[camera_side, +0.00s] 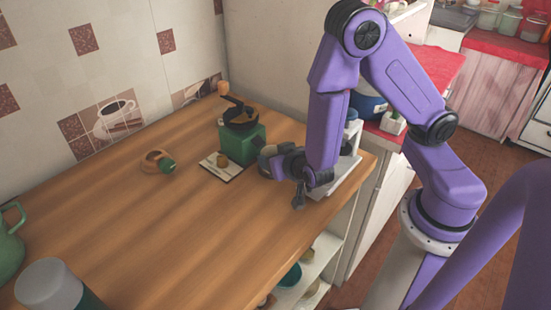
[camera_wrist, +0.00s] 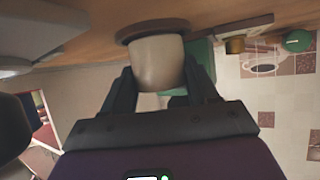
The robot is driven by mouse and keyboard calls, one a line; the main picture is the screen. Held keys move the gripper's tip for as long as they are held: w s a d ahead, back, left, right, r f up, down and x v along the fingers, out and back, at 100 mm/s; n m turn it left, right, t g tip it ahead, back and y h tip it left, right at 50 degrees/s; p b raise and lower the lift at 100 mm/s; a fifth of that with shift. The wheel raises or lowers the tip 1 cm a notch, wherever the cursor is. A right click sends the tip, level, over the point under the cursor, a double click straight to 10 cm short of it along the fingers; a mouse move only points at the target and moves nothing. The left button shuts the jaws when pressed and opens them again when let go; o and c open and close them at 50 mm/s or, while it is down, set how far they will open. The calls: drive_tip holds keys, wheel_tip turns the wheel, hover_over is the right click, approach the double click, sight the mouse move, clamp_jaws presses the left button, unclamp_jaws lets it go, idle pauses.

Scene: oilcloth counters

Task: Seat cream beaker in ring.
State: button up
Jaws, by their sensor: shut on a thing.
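The cream beaker (camera_wrist: 157,64) is between the two dark fingers of my gripper (camera_wrist: 158,80) in the wrist view, which shows the room upside down. A brown ring (camera_wrist: 152,27) lies at the beaker's counter-side end, on or close to the wooden counter. The beaker's end overlaps the ring in the picture; I cannot tell whether it is inside the ring or just in front of it. In the side view my gripper (camera_side: 274,163) is low over the counter's right part, beside the green block. The beaker and ring are mostly hidden there.
A green block (camera_side: 241,147) with a dark grinder-like top stands left of my gripper. A flat pad (camera_side: 221,168) with a small brown pot is nearby. A brown and green object (camera_side: 158,162) lies further left. The counter's front middle (camera_side: 150,230) is clear.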

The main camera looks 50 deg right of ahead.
drive_tip(key=shift+f, duration=0.25)
drive_tip(key=shift+f, duration=0.15)
drive_tip(key=o, duration=1.1)
drive_tip(key=shift+c, duration=0.2)
